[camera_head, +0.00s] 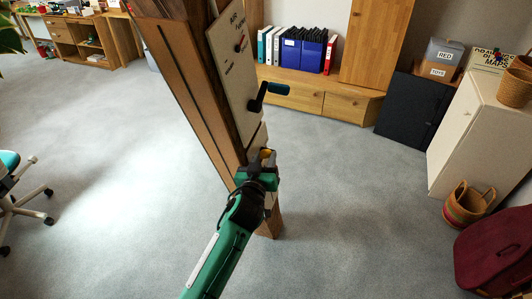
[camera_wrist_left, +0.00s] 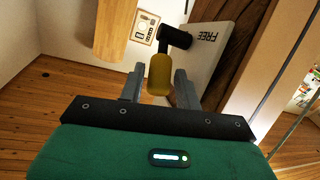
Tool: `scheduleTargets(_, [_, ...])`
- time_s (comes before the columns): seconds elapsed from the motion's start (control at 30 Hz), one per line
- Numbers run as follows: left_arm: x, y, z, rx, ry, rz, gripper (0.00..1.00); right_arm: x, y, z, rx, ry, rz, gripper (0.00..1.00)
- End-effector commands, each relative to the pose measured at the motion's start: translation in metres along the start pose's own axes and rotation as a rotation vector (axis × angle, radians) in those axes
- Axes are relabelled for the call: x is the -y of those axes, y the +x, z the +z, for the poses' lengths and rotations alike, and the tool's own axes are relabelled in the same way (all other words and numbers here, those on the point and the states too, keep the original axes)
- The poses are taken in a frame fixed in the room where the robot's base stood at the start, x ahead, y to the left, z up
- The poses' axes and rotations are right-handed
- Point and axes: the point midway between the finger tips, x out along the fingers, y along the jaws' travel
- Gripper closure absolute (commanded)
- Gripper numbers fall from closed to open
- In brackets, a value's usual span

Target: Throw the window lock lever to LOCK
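A lever with a yellow grip (camera_head: 267,153) and a black arm is mounted low on the timber post (camera_head: 192,85). In the left wrist view the yellow grip (camera_wrist_left: 160,74) hangs from the black arm (camera_wrist_left: 174,40) beside a white plate (camera_wrist_left: 205,58) lettered FREE. No LOCK lettering is readable. My left gripper (camera_head: 262,160) is at this lever; in the left wrist view its two fingers (camera_wrist_left: 159,90) stand open on either side of the yellow grip, with narrow gaps showing. My right gripper is not in view.
A cabinet with binders (camera_head: 290,91) stands behind. Open carpet (camera_head: 120,150) lies to the left.

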Motion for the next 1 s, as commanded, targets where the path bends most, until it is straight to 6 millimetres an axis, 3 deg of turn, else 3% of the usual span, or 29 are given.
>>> scheduleTargets(0.2, [0.0,0.018,0.0,0.001,0.0,-0.001,0.66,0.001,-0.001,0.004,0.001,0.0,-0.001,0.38])
scheduleTargets(0.53, [0.0,0.02,0.001,0.001,-0.001,-0.001,0.66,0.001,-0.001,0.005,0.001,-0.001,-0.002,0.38])
scheduleTargets(0.7, [0.0,0.02,0.001,0.001,0.0,0.0,1.0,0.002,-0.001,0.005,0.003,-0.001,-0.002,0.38])
scheduleTargets(1.0, [-0.001,0.02,-0.002,0.011,0.002,-0.003,1.0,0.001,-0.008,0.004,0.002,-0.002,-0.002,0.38])
